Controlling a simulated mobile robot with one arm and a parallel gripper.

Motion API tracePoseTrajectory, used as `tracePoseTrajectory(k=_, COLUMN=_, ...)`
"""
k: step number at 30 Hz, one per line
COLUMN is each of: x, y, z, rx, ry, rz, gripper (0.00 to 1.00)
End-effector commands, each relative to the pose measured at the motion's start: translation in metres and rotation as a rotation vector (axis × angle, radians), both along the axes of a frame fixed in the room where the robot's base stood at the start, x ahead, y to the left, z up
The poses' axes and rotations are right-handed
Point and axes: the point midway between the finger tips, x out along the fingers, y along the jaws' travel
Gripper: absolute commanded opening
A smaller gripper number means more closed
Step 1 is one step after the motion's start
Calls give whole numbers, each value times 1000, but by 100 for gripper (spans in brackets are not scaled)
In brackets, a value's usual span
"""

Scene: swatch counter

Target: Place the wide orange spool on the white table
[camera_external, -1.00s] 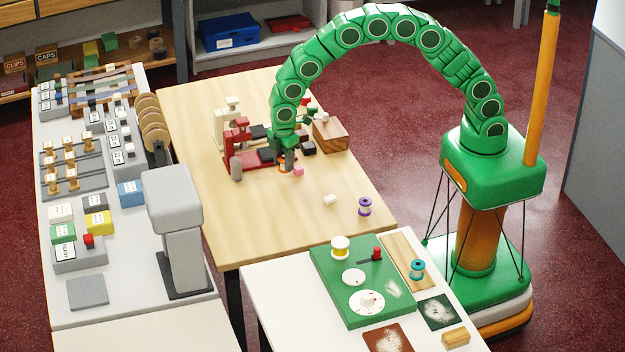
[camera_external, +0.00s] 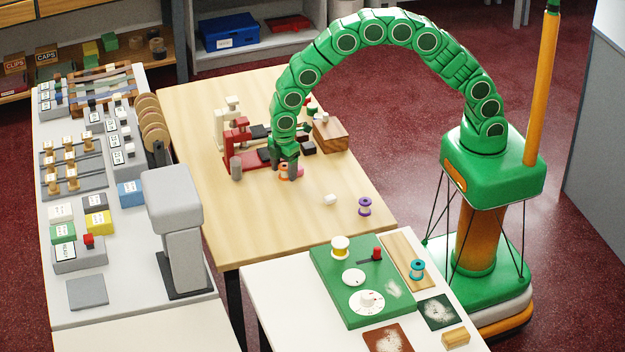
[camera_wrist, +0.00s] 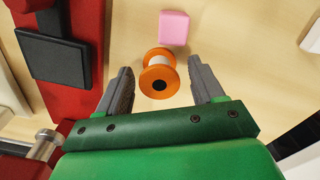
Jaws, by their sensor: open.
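The orange spool (camera_wrist: 159,76) stands on the wooden table, between and just ahead of my open fingertips in the wrist view. Its upper flange with a dark centre hole shows, with a pale band below. In the external view the orange spool (camera_external: 284,172) is partly hidden by my gripper (camera_external: 286,166). In the wrist view my gripper (camera_wrist: 162,88) is open and empty, one finger on each side of the spool. The white table (camera_external: 275,290) stands in the front, away from my gripper.
A pink block (camera_wrist: 174,27) sits just beyond the spool. A red press (camera_external: 240,150) stands close to my gripper's left. A white piece (camera_external: 330,199) and purple spool (camera_external: 365,206) stand toward the table's front. A green board (camera_external: 335,292) covers part of the white table.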

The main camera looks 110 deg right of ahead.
Motion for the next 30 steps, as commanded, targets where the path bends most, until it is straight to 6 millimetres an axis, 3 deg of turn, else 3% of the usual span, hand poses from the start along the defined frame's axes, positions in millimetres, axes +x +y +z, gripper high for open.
tracePoseTrajectory(k=11, x=0, y=0, z=19, rx=0, ry=-1, rz=0, gripper=67)
tracePoseTrajectory(k=24, x=1, y=0, z=96, rx=-1, ry=-6, rz=0, gripper=67)
tracePoseTrajectory(k=30, x=0, y=0, z=118, rx=0, ry=-1, rz=0, gripper=67)
